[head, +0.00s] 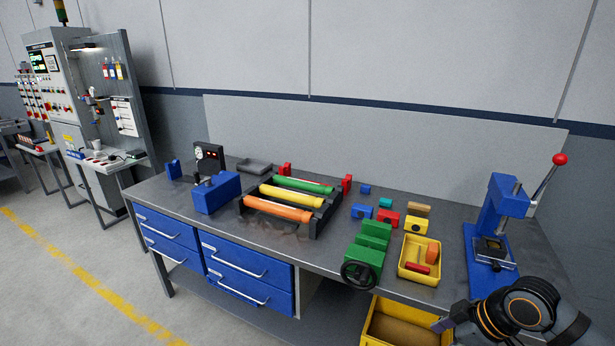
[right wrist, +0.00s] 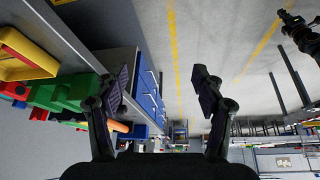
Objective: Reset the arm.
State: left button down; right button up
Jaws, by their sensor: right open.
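My right arm comes in at the bottom right corner of the head view, in front of the workbench (head: 345,255). Only a fingertip of its gripper (head: 444,324) shows there, near the bench's front edge, above a yellow bin. In the right wrist view my right gripper (right wrist: 163,90) has its two fingers wide apart, with nothing between them. The bench's blue drawers and the floor show beyond the fingers. My left gripper cannot be made out in either view.
A blue press with a red-knobbed lever (head: 497,225) stands close behind my right arm. A green vise (head: 368,255), a yellow tray (head: 408,274), small blocks and a roller rack (head: 320,222) are on the bench. A yellow bin (head: 375,338) is below the front edge.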

jog(key=w+d+f+m+t+h, duration=0.25)
jog(key=w+d+f+m, duration=0.35)
jog(key=d+f, duration=0.5)
jog(key=s+d+f+m+g+h, duration=0.15)
jog(key=s+f, duration=0.25)
jog(key=f, duration=0.5)
jog(key=s+d+f+m+t, duration=0.1)
jog(key=s+d+f+m, duration=0.2)
jog(key=f, duration=0.6)
jog(key=s+d+f+m+g+h, duration=0.1)
jog(key=s+d+f, duration=0.1)
jog(key=s+f, duration=0.5)
jog(key=s+a+f+g, duration=0.1)
jog(key=s+a+f, duration=0.4)
jog(key=s, duration=0.3)
jog(key=s+a+f+g, duration=0.1)
jog(key=s+a+f, duration=0.5)
jog(key=s+f, duration=0.1)
jog(key=s+a+f+n+g, duration=0.1)
jog(key=s+a+f, duration=0.4)
jog(key=s, duration=0.5)
jog(key=shift+a+f, duration=0.15)
jog(key=shift+f, duration=0.5)
